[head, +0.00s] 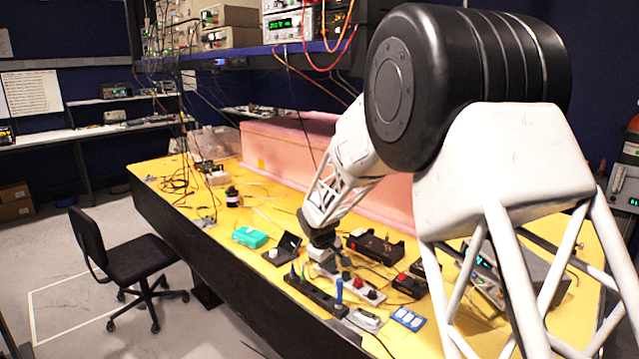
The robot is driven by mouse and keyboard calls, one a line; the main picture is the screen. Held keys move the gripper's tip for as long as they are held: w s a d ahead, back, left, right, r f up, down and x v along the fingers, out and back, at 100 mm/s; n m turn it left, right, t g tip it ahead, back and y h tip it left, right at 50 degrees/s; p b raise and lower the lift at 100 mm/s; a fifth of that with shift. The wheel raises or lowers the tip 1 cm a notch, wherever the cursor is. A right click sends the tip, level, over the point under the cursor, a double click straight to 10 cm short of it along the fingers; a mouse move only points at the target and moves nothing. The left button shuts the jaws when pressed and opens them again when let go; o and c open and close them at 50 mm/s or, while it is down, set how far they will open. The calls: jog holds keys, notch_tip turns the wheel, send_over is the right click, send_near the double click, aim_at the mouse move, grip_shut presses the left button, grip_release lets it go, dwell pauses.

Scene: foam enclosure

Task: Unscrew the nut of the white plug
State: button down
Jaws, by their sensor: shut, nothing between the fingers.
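My gripper (322,240) is the dark end of my white arm, pointing down over the middle of the yellow bench. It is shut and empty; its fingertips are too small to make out. A white blocky piece (320,255) shows right under it, possibly the white plug. I cannot tell whether the gripper touches it. The nut cannot be made out at this size. Another small white round part (272,253) lies by a dark open case (287,246) to the left.
A black power strip (316,293) with coloured plugs lies in front of the gripper. A white strip (362,289), a black box (375,247) and blue cards (408,318) lie to the right. A teal box (250,237) sits left. Pink foam (290,150) stands behind.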

jog(key=shift+s+d, duration=0.2)
jog(key=shift+d, duration=0.15)
jog(key=shift+s+a, duration=0.2)
jog(key=shift+s, duration=0.15)
dwell(0.5)
jog(key=shift+r, duration=0.1)
jog(key=shift+r, duration=2.95)
